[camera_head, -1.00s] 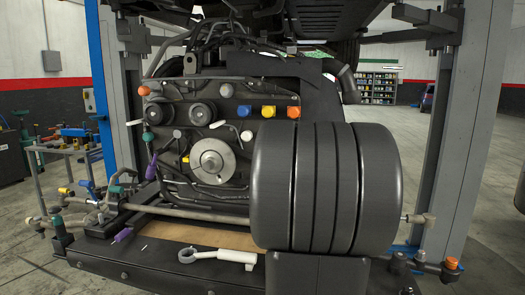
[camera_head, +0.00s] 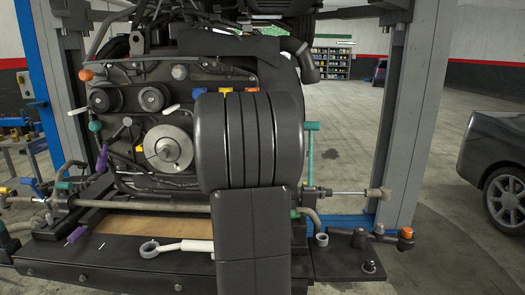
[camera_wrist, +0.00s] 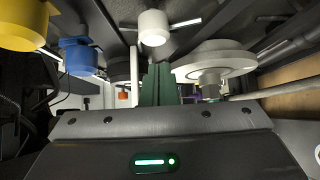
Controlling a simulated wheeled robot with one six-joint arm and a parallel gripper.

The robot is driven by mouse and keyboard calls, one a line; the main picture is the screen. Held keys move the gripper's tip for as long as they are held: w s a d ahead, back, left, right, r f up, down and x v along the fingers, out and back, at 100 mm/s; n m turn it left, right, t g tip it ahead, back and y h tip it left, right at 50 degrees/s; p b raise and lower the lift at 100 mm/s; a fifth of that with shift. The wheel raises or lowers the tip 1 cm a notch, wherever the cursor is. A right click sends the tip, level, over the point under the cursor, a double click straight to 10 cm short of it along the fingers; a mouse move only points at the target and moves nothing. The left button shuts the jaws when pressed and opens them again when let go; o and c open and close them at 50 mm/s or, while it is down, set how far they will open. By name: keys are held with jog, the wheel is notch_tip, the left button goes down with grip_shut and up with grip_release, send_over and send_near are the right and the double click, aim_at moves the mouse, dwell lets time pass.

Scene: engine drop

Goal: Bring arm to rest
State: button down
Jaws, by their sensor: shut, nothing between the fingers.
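My gripper (camera_wrist: 157,68) shows in the wrist view as dark green fingers close together, shut and empty. Its dark housing with a green light fills the bottom of that view. In the head view the gripper is hidden behind my bulky black arm, which is folded in front of the engine (camera_head: 173,150). The wrist view shows the engine front close by: a yellow cap (camera_wrist: 24,22), a blue cap (camera_wrist: 80,56), a white knob (camera_wrist: 153,27) and a pale round disc (camera_wrist: 215,60). The fingers point between these parts; I cannot tell whether they touch anything.
A steel lift post (camera_head: 408,120) stands right of the engine. A black platform (camera_head: 120,262) lies below, bearing a white ring-ended tool (camera_head: 178,246). A long rod (camera_head: 350,193) sticks out to the right. A dark car (camera_head: 495,160) stands far right; the floor between is open.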

jog(key=s, duration=0.3)
jog(key=shift+s+d+r+b, duration=0.1)
jog(key=shift+s+r+b, duration=0.05)
jog(key=shift+s+b, duration=0.15)
jog(key=shift+w, duration=0.25)
